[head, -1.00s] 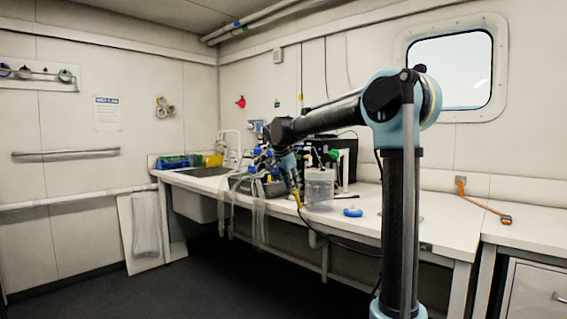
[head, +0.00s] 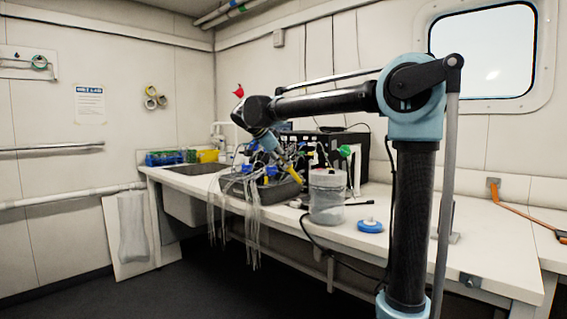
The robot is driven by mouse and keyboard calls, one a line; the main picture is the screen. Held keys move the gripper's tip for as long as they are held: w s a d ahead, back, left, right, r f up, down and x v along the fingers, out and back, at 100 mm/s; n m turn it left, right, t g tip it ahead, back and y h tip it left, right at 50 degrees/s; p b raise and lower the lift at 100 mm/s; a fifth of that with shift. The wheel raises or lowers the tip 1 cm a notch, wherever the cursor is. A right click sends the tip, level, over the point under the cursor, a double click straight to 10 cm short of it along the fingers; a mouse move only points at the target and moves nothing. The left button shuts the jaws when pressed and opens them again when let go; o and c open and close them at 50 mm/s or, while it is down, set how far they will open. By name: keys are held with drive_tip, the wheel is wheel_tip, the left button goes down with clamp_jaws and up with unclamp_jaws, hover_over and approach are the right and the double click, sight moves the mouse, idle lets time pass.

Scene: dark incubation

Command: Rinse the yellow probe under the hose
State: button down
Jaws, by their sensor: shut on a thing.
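My gripper (head: 286,162) is shut on the yellow probe (head: 294,175). It holds the probe tilted, lower end toward the right, just left of a clear lidded container (head: 327,203). The probe's lower end is small and I cannot tell whether it touches anything. A grey tray (head: 284,191) with blue-topped bottles and clear tubes is behind or below the gripper. The sink (head: 200,169) is farther left along the bench. I cannot pick out a rinsing hose with certainty; a pale tap-like fixture (head: 218,137) stands behind the sink.
Clear tubes (head: 255,230) hang over the bench's front edge. A black cable (head: 315,240) loops below it. A black box (head: 352,150) stands at the back. A blue disc (head: 370,226) lies on the bench.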

drive_tip(key=w+d, duration=0.1)
drive_tip(key=w, duration=0.1)
drive_tip(key=w+d+f, duration=0.1)
drive_tip(key=d, duration=0.1)
drive_tip(key=w+d+f, duration=0.1)
drive_tip(key=w, duration=0.1)
drive_tip(key=shift+w+d, duration=1.15)
drive_tip(key=shift+w, duration=0.3)
drive_tip(key=shift+w+d, duration=0.85)
drive_tip(key=shift+w, duration=0.25)
drive_tip(key=shift+s+a+r, duration=0.35)
drive_tip(key=shift+s+a, duration=1)
drive_tip(key=shift+s, duration=0.35)
drive_tip(key=shift+s+a+r, duration=0.35)
drive_tip(key=shift+s+a, duration=0.95)
drive_tip(key=shift+s, duration=0.45)
drive_tip(key=shift+s+a+r, duration=0.35)
drive_tip(key=shift+s+a, duration=1)
drive_tip(key=shift+s, duration=0.35)
